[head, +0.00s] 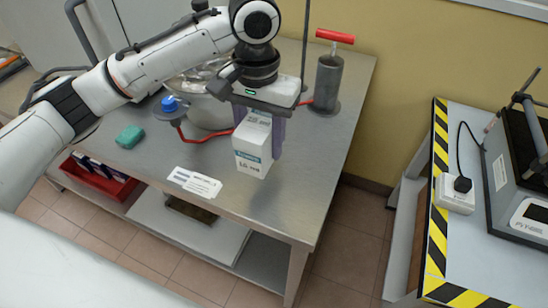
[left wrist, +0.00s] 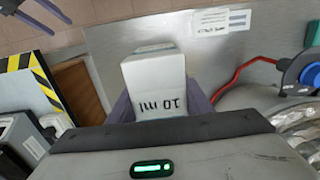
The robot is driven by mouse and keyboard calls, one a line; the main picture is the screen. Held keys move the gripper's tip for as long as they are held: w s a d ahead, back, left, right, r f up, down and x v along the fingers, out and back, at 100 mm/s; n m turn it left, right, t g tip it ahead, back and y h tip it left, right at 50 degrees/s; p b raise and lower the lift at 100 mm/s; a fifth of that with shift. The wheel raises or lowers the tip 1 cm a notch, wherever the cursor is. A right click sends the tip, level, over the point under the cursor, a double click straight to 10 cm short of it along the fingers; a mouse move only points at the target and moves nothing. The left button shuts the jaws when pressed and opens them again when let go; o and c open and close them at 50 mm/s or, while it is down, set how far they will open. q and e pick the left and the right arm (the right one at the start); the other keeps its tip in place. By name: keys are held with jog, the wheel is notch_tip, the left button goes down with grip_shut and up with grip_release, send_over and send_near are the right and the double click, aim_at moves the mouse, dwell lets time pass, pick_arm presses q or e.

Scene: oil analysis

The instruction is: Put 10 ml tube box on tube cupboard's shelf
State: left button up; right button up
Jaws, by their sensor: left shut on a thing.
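The 10 ml tube box (head: 252,152) is a white carton with teal print, held above the metal table near its front right part. My left gripper (head: 262,128) is shut on it, with purple-grey fingers on its two sides. In the left wrist view the box (left wrist: 158,90) shows "10 ml" upside down between the fingers. My right gripper (left wrist: 38,14) shows only at the top left edge of the left wrist view, its fingers apart and empty. I cannot make out the tube cupboard's shelf for certain.
The metal table (head: 315,150) bears a red-handled grey cylinder (head: 327,80), a bag-like clear object, a blue-knobbed stand (head: 170,104), a green block (head: 130,137) and a label card (head: 195,182). A striped-edge bench (head: 470,250) stands right, across a floor gap. Grey cabinet doors are at upper left.

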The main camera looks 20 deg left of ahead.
pick_arm(q)
notch_tip(320, 180, down, 8)
jog(key=shift+r, duration=0.1)
dwell(0.4)
jog(key=o, duration=1.2)
jog(key=shift+f, duration=0.2)
